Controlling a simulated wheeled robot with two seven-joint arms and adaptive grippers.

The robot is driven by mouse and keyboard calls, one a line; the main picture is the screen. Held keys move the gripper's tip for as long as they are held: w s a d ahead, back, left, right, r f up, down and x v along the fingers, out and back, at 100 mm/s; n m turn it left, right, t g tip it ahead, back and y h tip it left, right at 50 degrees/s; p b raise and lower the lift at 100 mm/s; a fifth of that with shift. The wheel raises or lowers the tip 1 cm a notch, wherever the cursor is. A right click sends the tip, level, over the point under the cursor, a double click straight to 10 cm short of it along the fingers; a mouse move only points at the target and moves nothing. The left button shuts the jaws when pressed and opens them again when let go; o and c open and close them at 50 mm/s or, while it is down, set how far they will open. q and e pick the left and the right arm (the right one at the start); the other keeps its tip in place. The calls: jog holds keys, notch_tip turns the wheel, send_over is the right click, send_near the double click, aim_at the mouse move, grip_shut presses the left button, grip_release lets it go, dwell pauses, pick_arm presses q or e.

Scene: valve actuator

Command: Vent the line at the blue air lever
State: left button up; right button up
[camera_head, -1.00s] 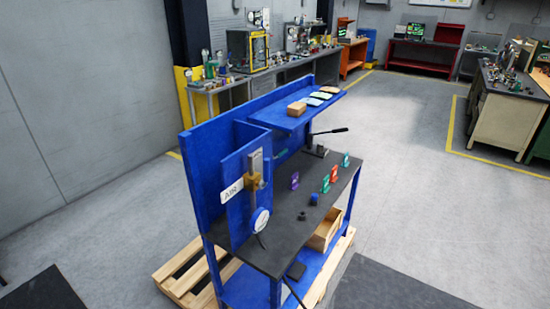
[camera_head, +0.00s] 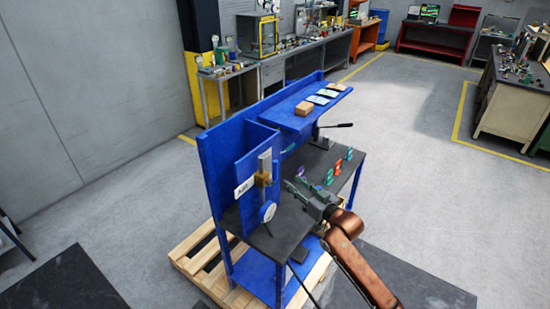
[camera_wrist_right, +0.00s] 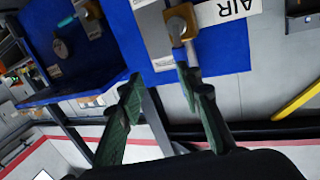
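My left gripper is out of view.
The dark bench top (camera_head: 285,236) carries several small coloured tags (camera_head: 331,176) behind my right gripper. A blue shelf (camera_head: 296,123) with boxes overhangs the back. A wooden pallet (camera_head: 190,264) lies under the bench. Open floor lies right of the bench.

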jog(key=n+y, duration=0.1)
send_near(277, 165)
jog(key=x, duration=0.4)
jog(key=p+x, duration=0.1)
jog(key=x, duration=0.5)
jog(key=shift+w+a, duration=0.3)
jog(key=shift+w, duration=0.2)
jog(key=shift+c, duration=0.6)
grip_shut()
